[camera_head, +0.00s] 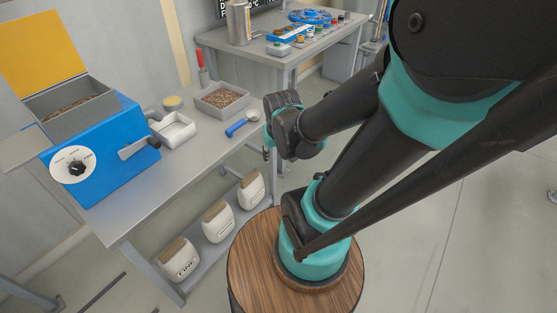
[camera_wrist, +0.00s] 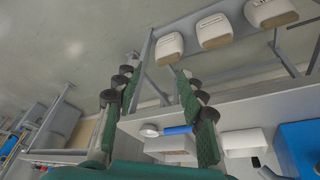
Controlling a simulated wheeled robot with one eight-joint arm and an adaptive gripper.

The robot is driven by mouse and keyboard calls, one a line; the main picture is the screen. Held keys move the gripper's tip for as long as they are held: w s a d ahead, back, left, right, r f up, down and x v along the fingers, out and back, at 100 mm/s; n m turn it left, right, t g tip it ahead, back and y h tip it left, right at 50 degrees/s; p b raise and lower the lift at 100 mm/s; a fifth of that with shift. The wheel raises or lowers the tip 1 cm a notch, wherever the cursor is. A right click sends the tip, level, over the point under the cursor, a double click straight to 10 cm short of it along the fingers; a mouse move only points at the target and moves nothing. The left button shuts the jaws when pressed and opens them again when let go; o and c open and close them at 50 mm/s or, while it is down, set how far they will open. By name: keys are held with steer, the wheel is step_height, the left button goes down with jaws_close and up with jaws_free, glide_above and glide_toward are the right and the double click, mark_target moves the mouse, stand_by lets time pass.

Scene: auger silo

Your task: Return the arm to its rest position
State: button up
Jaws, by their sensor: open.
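My arm reaches from the upper right of the head view, with its wrist (camera_head: 288,125) beside the front edge of the grey workbench (camera_head: 165,170). In the wrist view my gripper (camera_wrist: 157,98) is open, its green-padded fingers wide apart with nothing between them. The blue-handled scoop (camera_head: 238,128) lies on the bench left of the wrist. In the wrist view its blue handle (camera_wrist: 178,130) shows beyond the fingers and apart from them. In the head view the fingers are mostly hidden by the wrist.
A blue machine (camera_head: 105,155) with a yellow lid, a white tray (camera_head: 173,142) and a grain tray (camera_head: 221,113) stand on the bench. Several bags, one a white bag (camera_head: 218,220), sit on the shelf below. A second table (camera_head: 235,45) stands behind. Open floor lies at right.

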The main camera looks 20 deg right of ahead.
steer(key=shift+s+f+n, duration=0.15)
steer(key=shift+s+n, duration=0.05)
steer(key=shift+s, duration=0.3)
steer(key=shift+s+f+n, duration=0.15)
steer(key=shift+s+n, duration=0.05)
steer(key=shift+s, duration=0.25)
steer(key=shift+o, duration=0.6)
